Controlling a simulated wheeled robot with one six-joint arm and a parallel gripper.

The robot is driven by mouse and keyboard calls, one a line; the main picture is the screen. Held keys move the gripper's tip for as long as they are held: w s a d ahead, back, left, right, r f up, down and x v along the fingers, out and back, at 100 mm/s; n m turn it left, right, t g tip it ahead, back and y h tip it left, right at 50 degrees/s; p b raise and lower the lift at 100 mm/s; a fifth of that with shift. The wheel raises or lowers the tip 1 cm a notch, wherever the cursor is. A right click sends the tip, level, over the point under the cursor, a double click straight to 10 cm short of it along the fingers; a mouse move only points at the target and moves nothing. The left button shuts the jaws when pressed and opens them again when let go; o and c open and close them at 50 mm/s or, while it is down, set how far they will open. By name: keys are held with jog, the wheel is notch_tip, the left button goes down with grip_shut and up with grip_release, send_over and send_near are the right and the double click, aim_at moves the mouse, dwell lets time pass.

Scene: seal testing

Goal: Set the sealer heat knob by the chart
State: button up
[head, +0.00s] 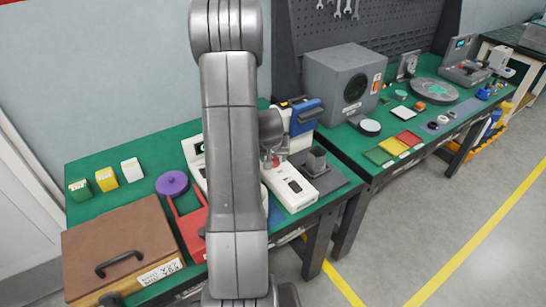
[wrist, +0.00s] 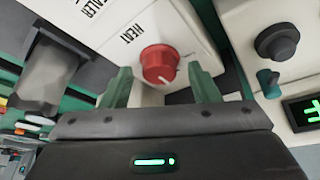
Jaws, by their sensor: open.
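The heat knob (wrist: 158,62) is red and round, with a pale pointer mark on its face toward the lower right in the wrist view. It sits on the white sealer (wrist: 120,25), beside the printed word HEAT. My gripper (wrist: 160,74) is open, with one green finger on each side of the knob in the picture. I cannot tell whether either finger touches it. I cannot make out a heat chart in either view.
A white device with a dark knob (wrist: 277,42) and a green display (wrist: 302,113) stands close on the right in the wrist view. A purple roll (head: 172,184), a red holder (head: 188,228) and a brown lidded box (head: 120,248) crowd the bench's left.

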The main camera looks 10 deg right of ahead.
jog(key=shift+f, duration=0.1)
jog(key=c, duration=1)
jog(key=shift+o, duration=0.2)
